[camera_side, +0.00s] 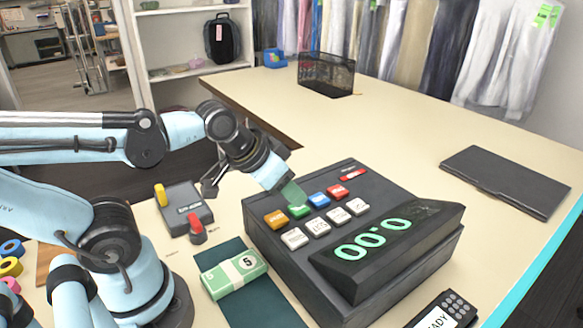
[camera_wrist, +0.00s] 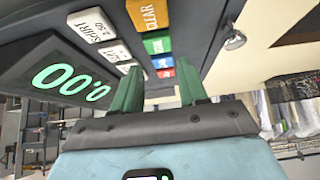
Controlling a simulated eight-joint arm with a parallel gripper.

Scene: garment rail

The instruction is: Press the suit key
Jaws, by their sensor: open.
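The dark cash register (camera_side: 385,268) carries a slanted keypad and a green display (camera_side: 372,240) reading 0.00. Its front row has several white keys (camera_side: 317,227); their lettering is too small to read in the side view, so I cannot tell which is the suit key. In the wrist view one white key (camera_wrist: 90,27) reads SHIRT 2.50, and the label beside it is only partly readable. My gripper (camera_side: 291,192) is open and empty, its green fingers pointing down close to the green key (camera_side: 299,211); contact cannot be told. It also shows in the wrist view (camera_wrist: 158,68).
Orange (camera_side: 276,218), blue (camera_side: 319,200) and red (camera_side: 338,191) keys flank the green one. A green banknote bundle (camera_side: 234,274) lies on a dark mat left of the register. A card terminal (camera_side: 445,312) stands at the front right.

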